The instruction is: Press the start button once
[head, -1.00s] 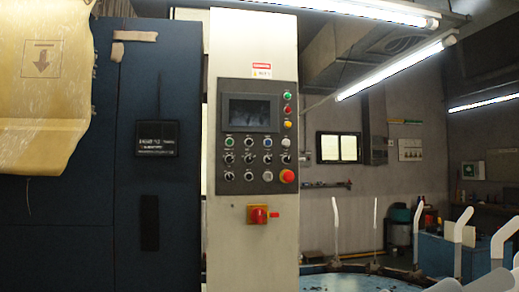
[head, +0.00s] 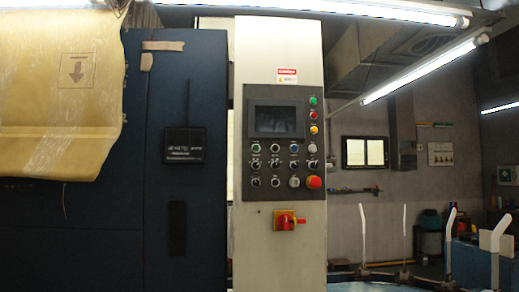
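The control panel (head: 265,180) is a dark plate on a white column (head: 280,255), with a screen (head: 276,121) near its top. A green button (head: 313,100) sits at the upper right, above a red one (head: 314,115) and a yellow one (head: 314,130). Another green button (head: 255,149) heads the left of the lower rows. The labels are too small to read, so I cannot tell which is the start button. A large red mushroom button (head: 314,182) is at the lower right of the panel. My gripper is not in view.
A red and yellow rotary switch (head: 285,220) is below the panel. A dark blue cabinet (head: 185,90) stands left of the column, with a yellowish sheet (head: 60,100) hanging further left.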

